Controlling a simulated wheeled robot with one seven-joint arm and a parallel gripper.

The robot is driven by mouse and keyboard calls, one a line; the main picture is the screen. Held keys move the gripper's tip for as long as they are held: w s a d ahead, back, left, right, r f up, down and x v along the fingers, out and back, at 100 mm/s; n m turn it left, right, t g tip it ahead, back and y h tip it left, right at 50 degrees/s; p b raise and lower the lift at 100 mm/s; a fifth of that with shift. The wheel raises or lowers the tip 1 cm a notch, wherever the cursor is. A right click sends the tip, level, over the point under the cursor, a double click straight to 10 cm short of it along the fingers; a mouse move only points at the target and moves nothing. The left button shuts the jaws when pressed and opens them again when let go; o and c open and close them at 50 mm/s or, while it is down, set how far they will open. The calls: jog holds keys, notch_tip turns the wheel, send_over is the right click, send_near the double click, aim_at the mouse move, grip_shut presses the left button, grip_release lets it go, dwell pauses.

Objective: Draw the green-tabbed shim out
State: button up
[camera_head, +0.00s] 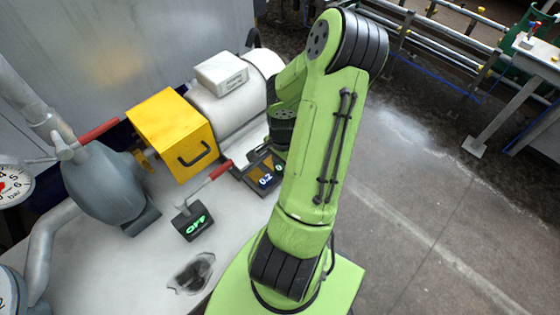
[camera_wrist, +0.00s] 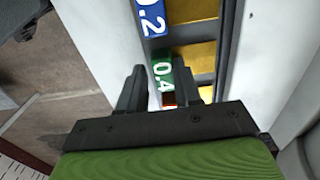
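The green-tabbed shim (camera_wrist: 163,76), marked 0.4, sits in a dark rack (camera_wrist: 228,45) in the wrist view. Its green tab also shows in the head view (camera_head: 279,167), partly behind my arm. A blue tab (camera_wrist: 150,17) marked 0.2 is beside it, and a small orange-red tab (camera_wrist: 168,99) shows on its other side. My gripper (camera_wrist: 161,68) is open, with one finger on each side of the green tab in the picture. I cannot tell whether they touch it. My arm hides the gripper in the head view.
The rack stands on a pale bench (camera_head: 130,268) beside a white motor (camera_head: 232,100) and a yellow guard box (camera_head: 175,130). A red-handled lever with an OFF sign (camera_head: 194,224) is close to the rack. A grey pump (camera_head: 105,187) stands at the left.

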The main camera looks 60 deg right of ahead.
dwell(0.4)
notch_tip(320, 180, up, 16)
jog(key=p, duration=0.4)
jog(key=shift+p, duration=0.4)
jog(key=shift+f, duration=0.1)
